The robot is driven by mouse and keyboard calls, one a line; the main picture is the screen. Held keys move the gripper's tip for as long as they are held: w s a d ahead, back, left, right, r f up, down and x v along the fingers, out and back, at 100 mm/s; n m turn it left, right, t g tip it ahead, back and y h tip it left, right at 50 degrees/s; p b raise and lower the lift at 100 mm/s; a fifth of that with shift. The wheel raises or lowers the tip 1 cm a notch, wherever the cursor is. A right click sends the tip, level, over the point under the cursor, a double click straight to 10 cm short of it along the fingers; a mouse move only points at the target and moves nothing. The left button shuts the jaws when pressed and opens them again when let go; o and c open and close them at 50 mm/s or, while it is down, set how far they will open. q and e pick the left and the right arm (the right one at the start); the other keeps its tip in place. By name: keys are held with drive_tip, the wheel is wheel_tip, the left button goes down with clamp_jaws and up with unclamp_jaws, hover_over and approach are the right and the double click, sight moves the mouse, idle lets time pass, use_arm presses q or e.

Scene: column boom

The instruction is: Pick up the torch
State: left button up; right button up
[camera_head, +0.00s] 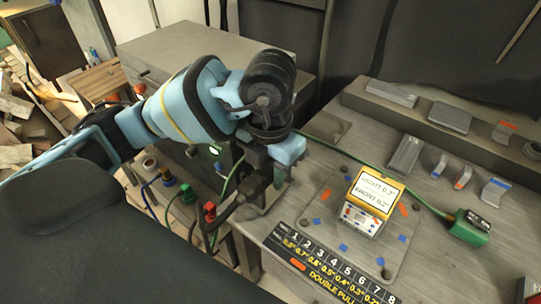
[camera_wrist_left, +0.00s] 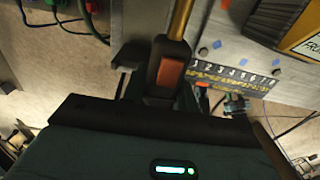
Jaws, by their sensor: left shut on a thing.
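My left gripper (camera_head: 265,180) hangs below the blue arm, by the left edge of the grey workbench. In the left wrist view my left gripper (camera_wrist_left: 160,75) is shut on the torch, which shows as a brass-coloured tube (camera_wrist_left: 181,20) with a dark body and an orange patch. The tube runs up out of the top of that view. In the head view the gripper and arm hide most of the torch, and its outline is hard to make out among dark parts. My right gripper is not in view.
Metal pieces (camera_head: 405,155) lie behind. Coloured hose fittings (camera_head: 187,193) stand left of the bench.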

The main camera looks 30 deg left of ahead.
use_arm(q)
drive_tip(key=s+d+r, duration=0.1)
drive_tip(key=s+d, duration=0.3)
drive_tip(key=s, duration=0.4)
drive_tip(key=shift+s+d+p, duration=0.3)
drive_tip(key=shift+s+d, duration=0.05)
drive_tip(key=shift+s, duration=0.05)
